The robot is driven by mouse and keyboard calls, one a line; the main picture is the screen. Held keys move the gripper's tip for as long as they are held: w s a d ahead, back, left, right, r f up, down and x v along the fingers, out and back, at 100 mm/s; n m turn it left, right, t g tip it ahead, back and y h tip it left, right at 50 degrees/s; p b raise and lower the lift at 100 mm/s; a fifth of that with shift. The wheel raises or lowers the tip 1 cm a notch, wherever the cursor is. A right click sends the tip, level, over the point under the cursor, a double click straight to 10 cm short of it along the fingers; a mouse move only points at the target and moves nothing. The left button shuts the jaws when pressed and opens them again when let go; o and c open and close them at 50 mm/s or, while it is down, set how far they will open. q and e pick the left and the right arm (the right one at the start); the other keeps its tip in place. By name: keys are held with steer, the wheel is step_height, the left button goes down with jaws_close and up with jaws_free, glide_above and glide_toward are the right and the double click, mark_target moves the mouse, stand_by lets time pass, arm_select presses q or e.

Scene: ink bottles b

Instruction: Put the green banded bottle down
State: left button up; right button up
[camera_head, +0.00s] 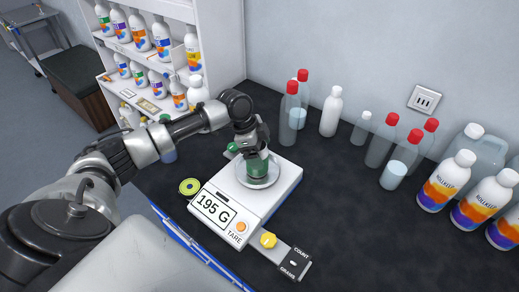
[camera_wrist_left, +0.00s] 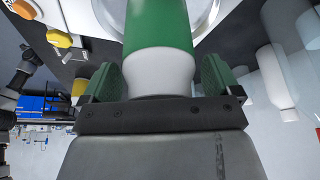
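The green banded bottle (camera_head: 257,166) is upright at the round metal plate of the white scale (camera_head: 270,195), whose display reads 195 G. My left gripper (camera_head: 250,148) is above the plate, around the bottle's upper part. In the left wrist view, the bottle's green band (camera_wrist_left: 158,25) and white part show between the two green-padded fingers (camera_wrist_left: 161,80). The bottle's base seems to meet the plate, but the contact is partly hidden. My right gripper is not in view.
Clear red-capped bottles (camera_head: 289,115) and a plain white bottle (camera_head: 331,112) stand behind the scale. Labelled bottles (camera_head: 446,181) stand at the right. A shelf (camera_head: 215,45) of bottles is at the back left. A tape roll (camera_head: 189,186) lies left of the scale. The dark counter (camera_head: 350,235) is clear at front right.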

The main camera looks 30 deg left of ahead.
arm_select(q)
steer(key=shift+r, duration=0.15)
steer(key=b+v, duration=0.2)
steer(key=v, duration=1)
steer(key=shift+s, duration=0.15)
